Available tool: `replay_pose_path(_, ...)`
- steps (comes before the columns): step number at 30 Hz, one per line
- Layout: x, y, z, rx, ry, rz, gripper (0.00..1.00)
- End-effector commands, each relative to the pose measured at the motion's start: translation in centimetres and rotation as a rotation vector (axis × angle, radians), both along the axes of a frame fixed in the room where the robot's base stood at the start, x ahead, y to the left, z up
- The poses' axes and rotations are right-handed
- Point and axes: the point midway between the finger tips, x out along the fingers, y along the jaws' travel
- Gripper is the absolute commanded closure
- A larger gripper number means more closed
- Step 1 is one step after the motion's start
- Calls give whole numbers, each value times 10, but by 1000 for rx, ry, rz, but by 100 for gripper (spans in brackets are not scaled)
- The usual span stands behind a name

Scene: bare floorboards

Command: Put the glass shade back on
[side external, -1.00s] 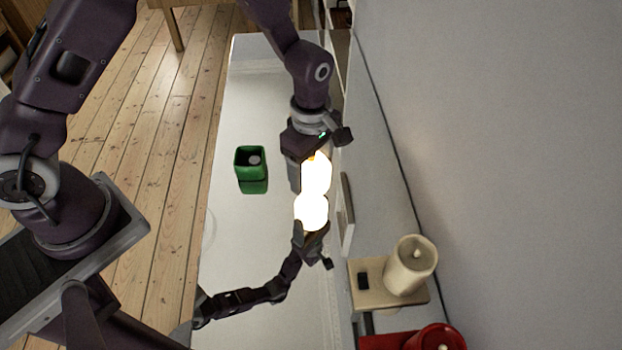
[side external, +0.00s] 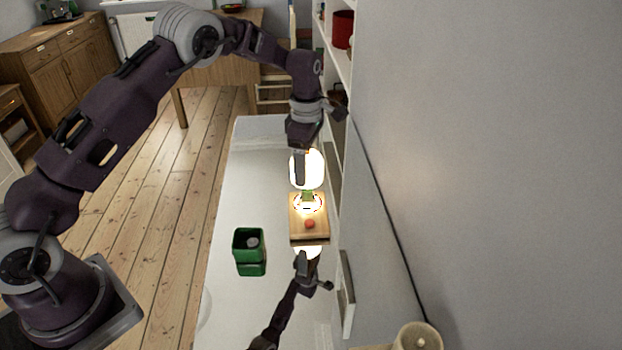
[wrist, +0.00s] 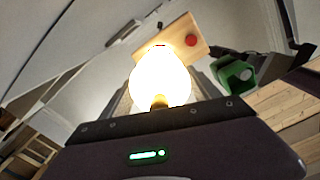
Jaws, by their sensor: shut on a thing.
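The glass shade (side external: 307,170) is a bright white, glowing globe. My gripper (side external: 303,165) is shut on it from above in the side external view. The glowing shade (wrist: 160,80) also fills the middle of the wrist view, between my fingers (wrist: 163,103). The shade lines up above this part in the side external view. The glare hides whether they touch. The base (wrist: 153,47) is partly hidden by the shade in the wrist view.
A green open box (side external: 249,251) stands left of the lamp base. The pale, glossy surface (side external: 230,200) mirrors my arm and the box. A grey wall (side external: 480,150) runs close on the right. A cream candle-like cylinder (side external: 420,338) is at the lower right.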

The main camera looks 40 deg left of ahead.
Motion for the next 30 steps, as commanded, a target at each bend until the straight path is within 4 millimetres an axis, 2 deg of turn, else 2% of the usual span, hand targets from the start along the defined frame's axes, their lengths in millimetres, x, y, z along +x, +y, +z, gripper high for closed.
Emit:
replay_pose_path(7,-1,-1,-1,0,1,-1,76)
replay_pose_path(15,-1,-1,-33,0,2,-1,76)
replay_pose_path(21,-1,-1,-48,0,1,-2,76)
replay_pose_path(30,0,-1,-50,-1,-1,-1,76)
